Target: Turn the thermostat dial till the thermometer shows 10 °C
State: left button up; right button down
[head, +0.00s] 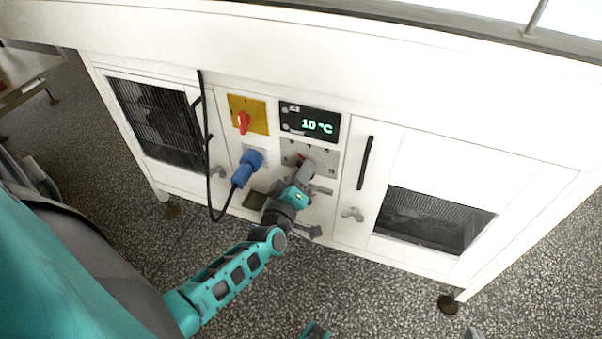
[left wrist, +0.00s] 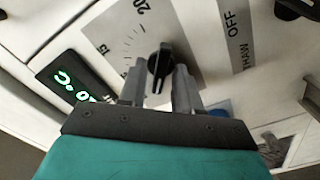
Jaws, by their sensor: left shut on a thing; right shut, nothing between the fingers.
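The thermometer display (head: 310,122) on the cabinet front reads 10 °C in green; it shows tilted and partly covered in the left wrist view (left wrist: 72,80). The thermostat dial (left wrist: 158,64) is a black knob on a grey scale plate (left wrist: 185,45) with tick marks and numbers, 20 among them. My left gripper (head: 303,166) reaches up to the plate below the display. In the left wrist view its two grey fingers (left wrist: 158,88) are shut on the dial, one on each side. In the head view the gripper hides most of the dial.
Left of the display is a red rotary switch (head: 243,122) on a yellow plate. Below it a blue plug (head: 247,167) with a hanging black cable (head: 209,190) is close to my left arm. A black door handle (head: 365,162) stands to the right. Speckled floor lies in front.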

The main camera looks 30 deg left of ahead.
pick_arm(q)
jog(key=n, duration=0.2)
jog(key=shift+f+n, duration=0.1)
jog(key=shift+n, duration=0.5)
jog(key=o, duration=0.7)
jog(key=shift+s, duration=0.1)
